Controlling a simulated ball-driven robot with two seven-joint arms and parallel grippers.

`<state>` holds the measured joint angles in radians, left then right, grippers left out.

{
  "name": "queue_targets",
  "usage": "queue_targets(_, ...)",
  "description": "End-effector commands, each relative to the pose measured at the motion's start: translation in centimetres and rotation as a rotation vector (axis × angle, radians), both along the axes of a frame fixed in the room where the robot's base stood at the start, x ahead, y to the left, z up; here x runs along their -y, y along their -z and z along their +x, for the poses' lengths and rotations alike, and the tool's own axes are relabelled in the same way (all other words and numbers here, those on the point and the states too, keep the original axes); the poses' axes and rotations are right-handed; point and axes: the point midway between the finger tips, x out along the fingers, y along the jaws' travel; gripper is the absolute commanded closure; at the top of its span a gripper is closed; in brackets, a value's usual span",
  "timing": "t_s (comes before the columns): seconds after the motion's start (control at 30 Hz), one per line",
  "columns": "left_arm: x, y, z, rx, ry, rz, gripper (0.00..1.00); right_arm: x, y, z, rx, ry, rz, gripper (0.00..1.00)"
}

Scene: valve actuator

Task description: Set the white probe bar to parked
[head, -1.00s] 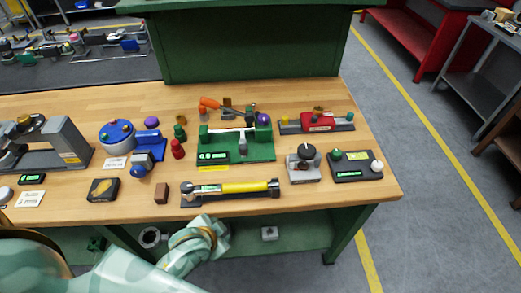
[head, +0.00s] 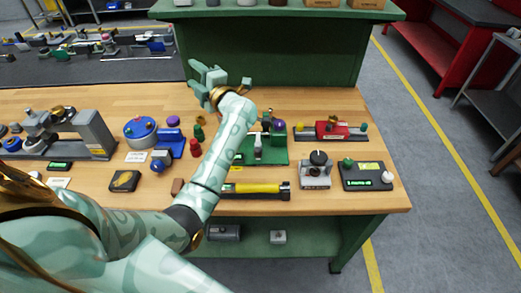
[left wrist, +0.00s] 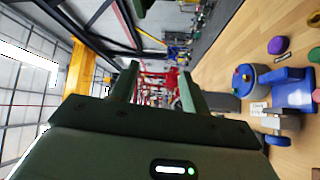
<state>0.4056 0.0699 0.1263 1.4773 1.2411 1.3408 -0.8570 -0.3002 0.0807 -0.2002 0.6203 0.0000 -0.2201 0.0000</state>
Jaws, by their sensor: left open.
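The green fixture (head: 276,153) that carries the white probe bar stands mid-bench in the head view. My left forearm crosses in front of its left part and hides most or all of the bar, so I cannot tell its setting. A grey upright part (head: 258,147) and a purple knob (head: 279,126) show on the fixture's right side. My left gripper (head: 207,72) is open and empty, raised beyond the fixture near the green back panel. Its two spread fingers also show in the left wrist view (left wrist: 157,85), with nothing between them. My right gripper is not in view.
A yellow-and-black cylinder (head: 262,189) lies in front of the fixture. A red device (head: 331,131), a grey knob box (head: 315,171) and a black panel (head: 366,176) stand to the right. A blue device (head: 140,130) and small red and green pegs stand left.

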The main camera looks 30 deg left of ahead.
Motion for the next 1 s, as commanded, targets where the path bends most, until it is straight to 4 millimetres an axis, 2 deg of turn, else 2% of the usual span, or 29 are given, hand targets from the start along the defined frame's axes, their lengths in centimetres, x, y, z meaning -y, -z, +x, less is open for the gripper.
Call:
queue_targets(0.03,-0.9,1.5,-0.1,0.047,-0.098,-0.195,0.54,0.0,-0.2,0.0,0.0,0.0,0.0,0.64)
queue_targets(0.07,-1.0,2.8,-0.3,0.066,-0.157,-0.326,0.54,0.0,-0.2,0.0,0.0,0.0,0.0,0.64)
queue_targets(0.13,0.3,5.8,-0.1,0.091,-0.269,-0.632,0.54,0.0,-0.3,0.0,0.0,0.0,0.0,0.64)
queue_targets(0.2,3.2,7.9,0.6,0.095,-0.349,-0.924,0.54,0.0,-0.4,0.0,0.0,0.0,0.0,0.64)
queue_targets(0.27,6.2,8.8,1.4,0.083,-0.394,-1.149,0.54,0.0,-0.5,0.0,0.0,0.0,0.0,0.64)
queue_targets(0.3,8.2,8.9,2.0,0.072,-0.412,-1.278,0.54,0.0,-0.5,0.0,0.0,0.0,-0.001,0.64)
queue_targets(0.4,12.4,8.4,3.1,0.041,-0.437,-1.522,0.54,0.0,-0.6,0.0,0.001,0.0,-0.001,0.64)
queue_targets(0.5,14.8,7.8,3.6,0.02,-0.446,-1.654,0.54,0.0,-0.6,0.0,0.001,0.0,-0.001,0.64)
queue_targets(0.57,15.3,7.9,3.7,0.014,-0.449,-1.686,0.54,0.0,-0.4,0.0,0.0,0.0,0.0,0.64)
queue_targets(0.67,15.5,9.0,3.7,0.01,-0.45,-1.695,0.54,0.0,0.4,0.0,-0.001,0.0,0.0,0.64)
queue_targets(1.0,15.5,17.6,3.6,0.01,-0.454,-1.69,0.54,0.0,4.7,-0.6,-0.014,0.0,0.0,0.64)
